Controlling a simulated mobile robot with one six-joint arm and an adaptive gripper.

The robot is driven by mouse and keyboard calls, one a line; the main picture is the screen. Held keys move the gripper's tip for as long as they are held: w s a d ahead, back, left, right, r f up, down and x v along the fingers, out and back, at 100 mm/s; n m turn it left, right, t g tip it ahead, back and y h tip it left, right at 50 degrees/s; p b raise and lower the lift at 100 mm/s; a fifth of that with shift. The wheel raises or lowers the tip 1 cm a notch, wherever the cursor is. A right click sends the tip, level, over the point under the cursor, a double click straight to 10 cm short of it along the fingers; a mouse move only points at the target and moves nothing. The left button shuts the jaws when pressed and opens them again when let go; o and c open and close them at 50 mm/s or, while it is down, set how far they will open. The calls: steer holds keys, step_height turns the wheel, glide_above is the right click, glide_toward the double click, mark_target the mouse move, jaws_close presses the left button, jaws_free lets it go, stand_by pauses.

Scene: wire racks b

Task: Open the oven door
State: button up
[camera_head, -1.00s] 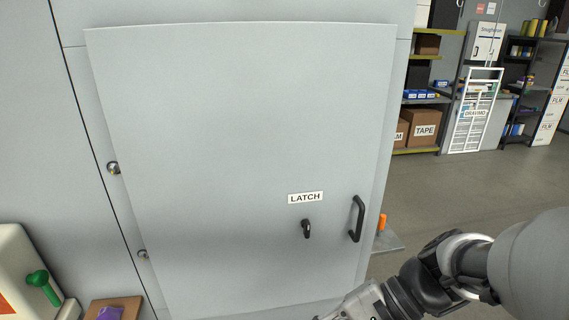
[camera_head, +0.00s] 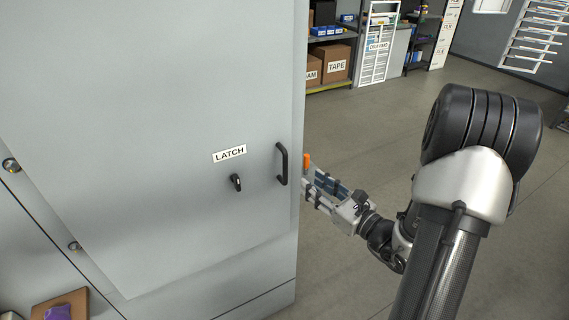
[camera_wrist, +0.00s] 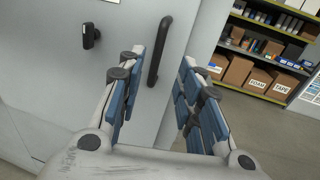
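The oven door (camera_head: 150,120) is a large flat grey panel that appears shut against the grey cabinet front. A white LATCH label (camera_head: 229,153) sits above a small black latch knob (camera_head: 236,182). A black bar handle (camera_head: 282,164) stands near the door's right edge. My gripper (camera_head: 308,186) is just right of that edge in the head view. In the wrist view my gripper (camera_wrist: 164,62) is open and empty, its blue-padded fingers spread. The handle (camera_wrist: 160,50) shows between and ahead of the fingertips, and I see no contact. The latch knob (camera_wrist: 90,36) is to the left.
An orange item (camera_head: 306,161) sits beside the cabinet's right edge, partly hidden. Hinges (camera_head: 11,165) are on the door's left. Shelves with boxes (camera_head: 330,64) stand far back. Open floor (camera_head: 360,130) lies to the right. A purple item (camera_head: 57,312) lies at bottom left.

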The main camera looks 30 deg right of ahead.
steer(key=b, duration=0.1)
glide_above(285, 181)
steer(key=shift+w+d, duration=0.2)
steer(key=shift+w, duration=0.2)
steer(key=shift+c, duration=0.6)
jaws_close()
